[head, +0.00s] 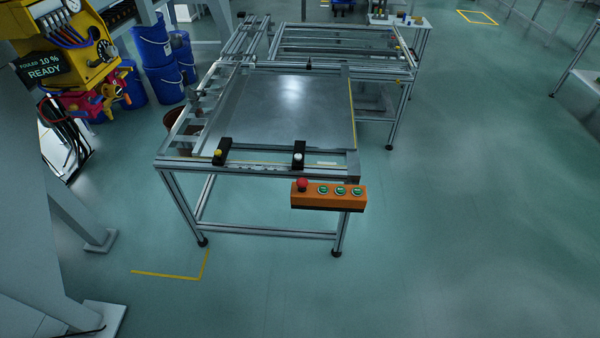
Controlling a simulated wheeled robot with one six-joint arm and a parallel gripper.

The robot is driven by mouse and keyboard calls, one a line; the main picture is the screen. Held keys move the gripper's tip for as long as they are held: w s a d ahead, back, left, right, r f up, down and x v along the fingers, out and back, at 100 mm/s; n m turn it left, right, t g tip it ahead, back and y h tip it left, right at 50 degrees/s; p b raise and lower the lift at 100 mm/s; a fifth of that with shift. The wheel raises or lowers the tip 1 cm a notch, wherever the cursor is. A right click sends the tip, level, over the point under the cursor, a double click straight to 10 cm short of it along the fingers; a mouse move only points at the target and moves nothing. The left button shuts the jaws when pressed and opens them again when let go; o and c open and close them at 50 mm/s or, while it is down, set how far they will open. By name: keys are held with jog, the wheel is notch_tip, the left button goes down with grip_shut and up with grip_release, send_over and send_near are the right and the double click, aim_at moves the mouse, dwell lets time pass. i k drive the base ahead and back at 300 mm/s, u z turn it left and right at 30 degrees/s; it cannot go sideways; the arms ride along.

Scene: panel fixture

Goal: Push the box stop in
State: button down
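An orange control box (328,203) is fixed at the front right corner of the metal panel fixture (258,174). A red mushroom stop button (302,185) stands on the left end of the box's top. Three green buttons (340,190) sit in a row to the right of it. I cannot tell from this distance how far in the red button sits. My gripper is not in view.
A flat grey panel (290,105) lies in the fixture, with black clamps (222,151) along its front edge. Blue barrels (160,62) and a yellow machine (72,40) stand at the back left. The floor in front and to the right is clear.

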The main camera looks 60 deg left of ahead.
aim_at(302, 182)
jog(key=u, duration=0.45)
jog(key=i, duration=0.5)
jog(key=u, duration=0.95)
jog(key=i, duration=0.3)
jog(key=u, duration=0.3)
jog(key=k, duration=1.25)
jog(key=u, duration=0.6)
jog(key=i, duration=1.65)
jog(key=z, duration=0.6)
